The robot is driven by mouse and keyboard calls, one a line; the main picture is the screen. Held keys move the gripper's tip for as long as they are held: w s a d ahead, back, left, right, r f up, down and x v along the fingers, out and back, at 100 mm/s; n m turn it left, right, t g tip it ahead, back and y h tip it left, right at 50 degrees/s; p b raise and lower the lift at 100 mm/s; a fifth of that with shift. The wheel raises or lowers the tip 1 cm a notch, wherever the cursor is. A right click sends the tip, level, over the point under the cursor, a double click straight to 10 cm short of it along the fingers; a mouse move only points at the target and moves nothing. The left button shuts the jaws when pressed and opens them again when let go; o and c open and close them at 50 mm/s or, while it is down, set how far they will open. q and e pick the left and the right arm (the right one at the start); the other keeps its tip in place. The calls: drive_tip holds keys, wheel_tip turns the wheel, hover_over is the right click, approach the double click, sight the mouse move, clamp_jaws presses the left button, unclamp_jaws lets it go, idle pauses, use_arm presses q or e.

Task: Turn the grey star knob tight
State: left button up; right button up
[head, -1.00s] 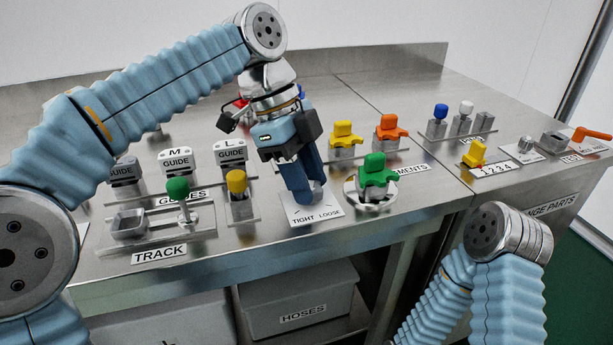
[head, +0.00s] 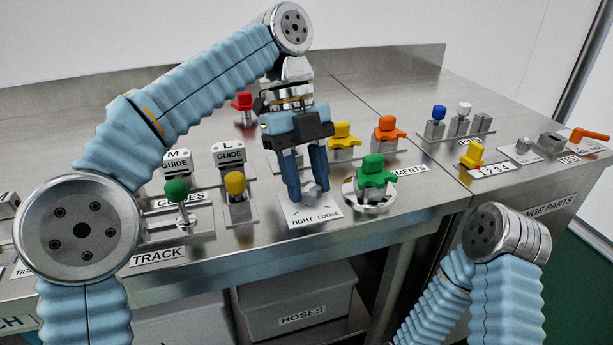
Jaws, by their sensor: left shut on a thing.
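The grey star knob (head: 311,194) sits on a white plate (head: 313,213) marked TIGHT and LOOSE, near the front of the steel bench. My left gripper (head: 308,190) points down over it from above, with its two blue fingers on either side of the knob, shut on it. The fingers hide part of the knob. My right arm shows at the lower right, in front of the bench; its gripper is not in view.
A green handle (head: 374,178) on a round base stands close to the right of the knob. A yellow knob (head: 235,185) and a green-balled lever (head: 176,191) stand to the left. Yellow (head: 342,136) and orange (head: 388,132) pieces stand behind. The bench front edge is clear.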

idle(0.4)
use_arm(q)
drive_tip(key=o, duration=1.1)
drive_tip(key=shift+c, duration=0.2)
